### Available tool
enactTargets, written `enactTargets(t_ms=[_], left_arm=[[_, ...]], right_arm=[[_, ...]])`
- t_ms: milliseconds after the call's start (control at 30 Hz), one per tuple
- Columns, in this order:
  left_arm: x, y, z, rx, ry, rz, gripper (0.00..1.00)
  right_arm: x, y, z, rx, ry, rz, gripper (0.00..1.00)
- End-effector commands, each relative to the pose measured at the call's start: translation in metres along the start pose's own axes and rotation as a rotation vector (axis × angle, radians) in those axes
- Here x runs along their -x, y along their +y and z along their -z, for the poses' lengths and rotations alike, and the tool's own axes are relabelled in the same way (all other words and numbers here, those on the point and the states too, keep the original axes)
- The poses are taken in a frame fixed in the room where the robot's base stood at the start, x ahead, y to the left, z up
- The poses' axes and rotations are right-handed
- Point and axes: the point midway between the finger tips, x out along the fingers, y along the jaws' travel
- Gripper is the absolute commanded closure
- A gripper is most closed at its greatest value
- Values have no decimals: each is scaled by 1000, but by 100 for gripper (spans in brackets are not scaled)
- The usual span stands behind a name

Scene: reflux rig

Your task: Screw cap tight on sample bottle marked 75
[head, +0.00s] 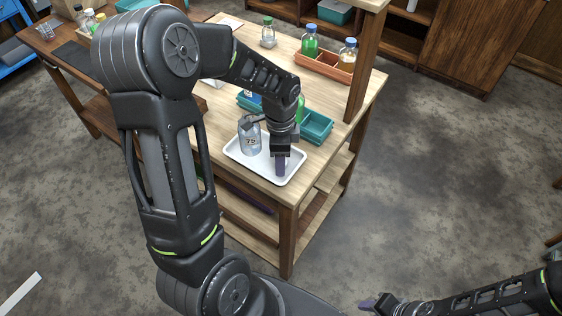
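The clear sample bottle marked 75 (250,141) stands upright on a white tray (240,156) near the front of the wooden table. A dark grey piece shows at its mouth, but I cannot tell whether it is a cap or part of my wrist. No separate loose cap can be made out.
A teal tray (317,126) with bottles lies behind the white tray, partly hidden by my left arm. An orange-brown crate (322,67) with capped bottles and a separate clear bottle (268,35) stand farther back. A wooden post (364,70) rises at the table's right edge.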

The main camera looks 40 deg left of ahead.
Motion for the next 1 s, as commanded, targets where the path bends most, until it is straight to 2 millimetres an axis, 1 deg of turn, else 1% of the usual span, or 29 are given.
enactTargets(t_ms=[33,67,567,867,1000], left_arm=[[0,0,0,0,0,0,56],[0,0,0,0,0,0,59],[0,0,0,0,0,0,100],[0,0,0,0,0,0,100],[6,-1,0,0,1,3,100]], right_arm=[[0,0,0,0,0,0,64],[0,0,0,0,0,0,64],[0,0,0,0,0,0,64],[0,0,0,0,0,0,64],[-1,0,0,0,0,0,64]])
